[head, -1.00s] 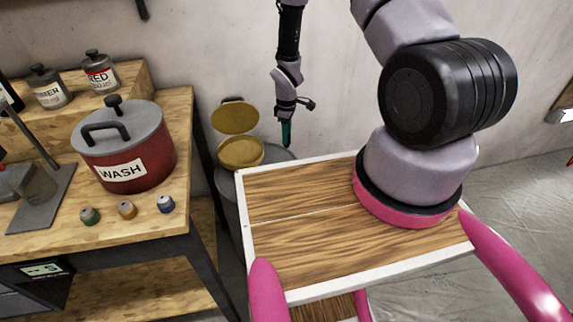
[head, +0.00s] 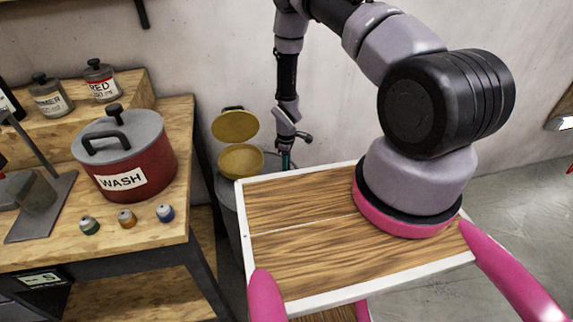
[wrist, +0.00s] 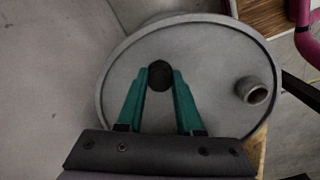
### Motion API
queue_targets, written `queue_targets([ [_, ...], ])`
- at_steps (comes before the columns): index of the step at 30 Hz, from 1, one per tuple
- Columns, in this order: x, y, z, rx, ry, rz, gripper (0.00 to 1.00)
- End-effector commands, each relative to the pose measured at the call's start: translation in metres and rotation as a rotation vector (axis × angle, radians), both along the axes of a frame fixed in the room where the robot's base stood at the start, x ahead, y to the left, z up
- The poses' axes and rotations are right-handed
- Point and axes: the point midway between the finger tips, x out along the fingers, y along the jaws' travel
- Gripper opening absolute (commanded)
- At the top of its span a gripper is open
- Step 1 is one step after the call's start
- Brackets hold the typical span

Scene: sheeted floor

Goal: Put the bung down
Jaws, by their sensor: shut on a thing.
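The dark round bung (wrist: 160,75) sits between the two green fingertips of my gripper (wrist: 160,79) in the wrist view, and the gripper is shut on it. Below it is the flat grey top of a drum (wrist: 120,90) with a raised rim. A short round open neck (wrist: 253,90) stands on the drum top, to the right of the bung. Whether the bung touches the drum top I cannot tell. In the head view my gripper (head: 286,161) is low behind my deck, its tips partly hidden, and the drum (head: 227,195) shows only in part.
A wooden bench (head: 150,235) at left holds a red pot marked WASH (head: 135,175) and several small jars. A plain wall (head: 220,60) is behind.

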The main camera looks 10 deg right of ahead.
Motion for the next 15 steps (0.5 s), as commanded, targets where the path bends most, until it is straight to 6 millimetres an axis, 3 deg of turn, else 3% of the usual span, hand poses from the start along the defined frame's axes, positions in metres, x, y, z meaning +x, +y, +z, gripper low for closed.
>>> queue_targets([
  [1,-0.0003,-0.0001,-0.0014,0.0,0.0,0.0,0.0],
  [2,-0.0001,0.0,-0.0013,0.0,0.0,0.0,0.43],
  [4,-0.0001,0.0,-0.0012,0.0,0.0,0.0,0.7],
  [15,0.0002,0.0,0.0016,0.0,0.0,-0.001,0.7],
])
